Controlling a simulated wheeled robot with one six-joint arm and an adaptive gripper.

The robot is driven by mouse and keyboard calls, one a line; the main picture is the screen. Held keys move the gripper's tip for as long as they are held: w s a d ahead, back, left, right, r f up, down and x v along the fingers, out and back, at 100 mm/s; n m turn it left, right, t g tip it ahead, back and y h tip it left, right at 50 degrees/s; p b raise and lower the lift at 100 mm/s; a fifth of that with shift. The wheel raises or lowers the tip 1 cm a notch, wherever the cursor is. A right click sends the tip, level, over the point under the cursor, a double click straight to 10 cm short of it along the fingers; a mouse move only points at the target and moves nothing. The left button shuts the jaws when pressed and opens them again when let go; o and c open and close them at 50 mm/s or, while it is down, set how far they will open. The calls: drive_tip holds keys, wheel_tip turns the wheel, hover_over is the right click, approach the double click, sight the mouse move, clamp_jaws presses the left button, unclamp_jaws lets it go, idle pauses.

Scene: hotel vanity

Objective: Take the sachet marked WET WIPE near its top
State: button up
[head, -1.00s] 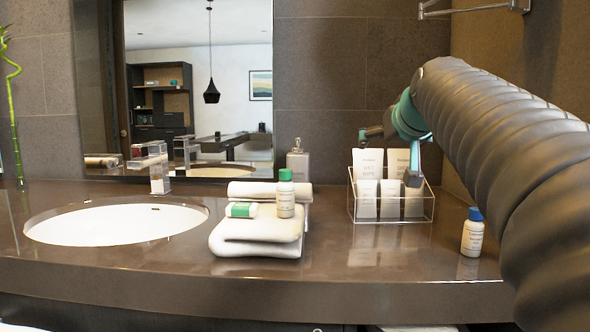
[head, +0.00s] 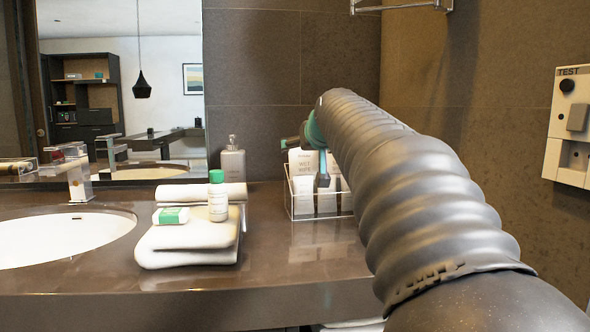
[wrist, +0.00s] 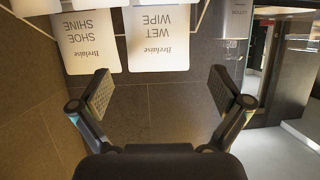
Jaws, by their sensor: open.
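The sachet marked WET WIPE (head: 301,162) is white and stands upright at the back left of a clear box (head: 289,206). In the wrist view the WET WIPE sachet (wrist: 158,42) shows upside down, with its top end towards the space between my fingers. My gripper (head: 307,160) is at the box, near the sachet tops, partly hidden by my arm. In the wrist view my gripper (wrist: 160,84) is open and empty, its fingers wide apart, with a gap to the sachet. The SHOE SHINE sachet (wrist: 88,42) stands right beside it.
Smaller white tubes (head: 303,195) stand at the front of the box. A soap dispenser (head: 233,160) stands to its left. Folded towels (head: 188,245) hold a green-capped bottle (head: 218,197) and a small green-and-white item (head: 171,215). A wall panel (head: 570,125) is at the right.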

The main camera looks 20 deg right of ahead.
sight(304, 154)
drive_tip(key=x, duration=0.4)
drive_tip(key=shift+w+d+f, duration=0.2)
drive_tip(key=c, duration=0.6)
